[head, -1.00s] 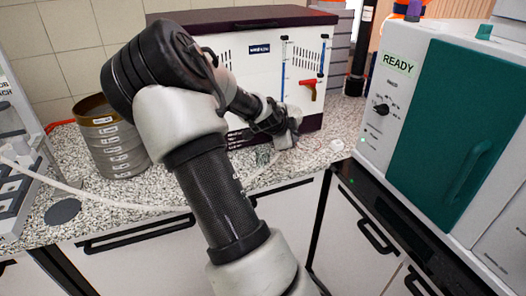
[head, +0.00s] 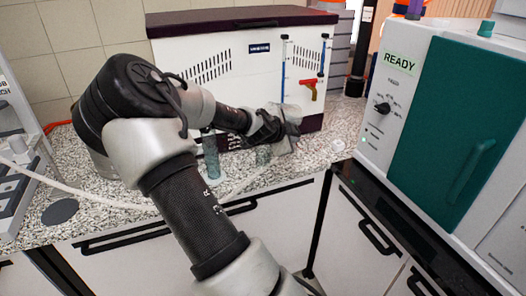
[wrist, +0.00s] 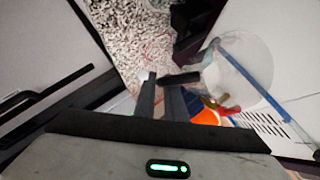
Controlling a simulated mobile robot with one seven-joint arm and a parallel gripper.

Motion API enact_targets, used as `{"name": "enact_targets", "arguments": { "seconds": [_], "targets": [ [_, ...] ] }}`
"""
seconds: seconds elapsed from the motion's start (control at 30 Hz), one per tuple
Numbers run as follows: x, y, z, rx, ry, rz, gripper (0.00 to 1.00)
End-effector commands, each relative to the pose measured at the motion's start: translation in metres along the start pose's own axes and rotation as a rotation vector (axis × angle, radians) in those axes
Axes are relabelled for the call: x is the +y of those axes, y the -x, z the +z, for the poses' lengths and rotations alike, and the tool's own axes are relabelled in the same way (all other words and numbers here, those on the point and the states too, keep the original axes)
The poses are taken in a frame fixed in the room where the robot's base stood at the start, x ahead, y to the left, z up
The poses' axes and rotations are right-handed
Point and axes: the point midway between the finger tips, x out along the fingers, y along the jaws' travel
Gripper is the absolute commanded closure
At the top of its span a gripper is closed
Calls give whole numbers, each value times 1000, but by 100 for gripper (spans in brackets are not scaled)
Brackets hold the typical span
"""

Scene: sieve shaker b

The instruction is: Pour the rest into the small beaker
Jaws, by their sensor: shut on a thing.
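My gripper (head: 285,125) is above the counter in front of the white cabinet. In the wrist view its fingers (wrist: 165,98) are closed on the black handle (wrist: 180,78) of a clear round vessel (wrist: 240,62). In the head view the arm's end mostly hides this vessel, and I cannot tell what is in it. A small clear glass (head: 263,156), which looks like the small beaker, stands on the counter below and left of my gripper. A tall clear cylinder (head: 211,158) stands further left, close under my arm.
The white cabinet (head: 220,68) with a red tap (head: 308,90) stands behind the gripper. The grey instrument (head: 374,135) with a green door is at the right. A pale hose (head: 95,195) crosses the speckled counter. A dark disc (head: 60,212) lies at the left.

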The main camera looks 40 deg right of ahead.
Motion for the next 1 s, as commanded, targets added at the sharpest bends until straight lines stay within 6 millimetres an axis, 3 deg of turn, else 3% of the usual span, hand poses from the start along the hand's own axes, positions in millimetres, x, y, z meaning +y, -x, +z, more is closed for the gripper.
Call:
{"name": "enact_targets", "arguments": {
  "seconds": [1.0],
  "targets": [
    [9, -1, 8, 95, 35, -94, 100]
  ]
}}
